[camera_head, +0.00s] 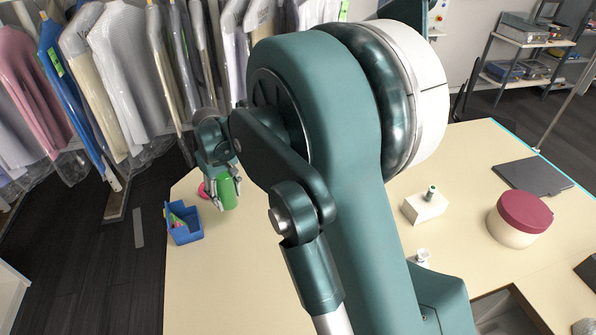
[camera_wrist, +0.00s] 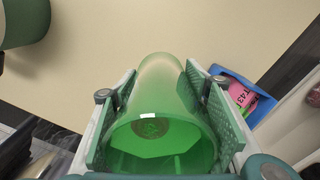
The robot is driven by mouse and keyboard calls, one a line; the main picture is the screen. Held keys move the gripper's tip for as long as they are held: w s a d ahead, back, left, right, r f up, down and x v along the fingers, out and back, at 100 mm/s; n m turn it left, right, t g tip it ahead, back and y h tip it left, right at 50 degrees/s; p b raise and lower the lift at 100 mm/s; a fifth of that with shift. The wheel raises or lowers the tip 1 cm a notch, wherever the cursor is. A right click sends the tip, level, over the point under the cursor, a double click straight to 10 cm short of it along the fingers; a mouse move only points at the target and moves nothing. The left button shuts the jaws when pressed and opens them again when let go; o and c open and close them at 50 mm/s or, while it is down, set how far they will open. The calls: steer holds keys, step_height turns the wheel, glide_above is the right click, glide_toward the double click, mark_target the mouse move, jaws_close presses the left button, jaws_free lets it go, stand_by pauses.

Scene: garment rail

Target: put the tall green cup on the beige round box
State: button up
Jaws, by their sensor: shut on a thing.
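The tall green cup (camera_head: 225,192) is between the fingers of my gripper (camera_head: 223,182), near the far left of the table in the head view. In the wrist view the cup (camera_wrist: 158,115) lies between both finger pads of my gripper (camera_wrist: 160,118), its open mouth towards the camera. My gripper is shut on it. I cannot tell whether the cup's base touches the table. The beige round box (camera_head: 512,226) with a dark red lid stands on the right side of the table, far from my gripper.
A blue basket (camera_head: 184,224) with small items stands just left of the cup, and a pink thing (camera_head: 203,190) is beside the cup. A white box (camera_head: 425,207) with a green spool and a dark flat item (camera_head: 532,177) lie on the right. My arm hides the table's middle.

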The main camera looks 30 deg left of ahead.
stand_by(0.3)
step_height(320, 180, up, 19)
steer(key=w+d+m, duration=0.8)
steer(key=w+d, duration=2.4)
steer(key=w, duration=0.3)
steer(key=w+d+m, duration=0.2)
steer(key=w+d, duration=0.2)
steer(key=d, duration=0.7)
steer(key=w+d+m, duration=0.2)
steer(key=w+d, duration=0.3)
steer(key=d, duration=0.6)
steer(key=w+d+m, duration=0.1)
steer(key=w+d, duration=0.3)
steer(key=d, duration=0.7)
steer(key=w+d+m, duration=0.1)
steer(key=d+m, duration=0.5)
steer(key=d, duration=2.6)
steer(key=shift+w+d+f+b, duration=0.1)
steer(key=shift+d+f+b, duration=0.1)
steer(key=shift+f, duration=1.1)
steer(key=shift+d+f+b, duration=0.1)
steer(key=shift+f+b, duration=0.1)
steer(key=shift+f, duration=1.1)
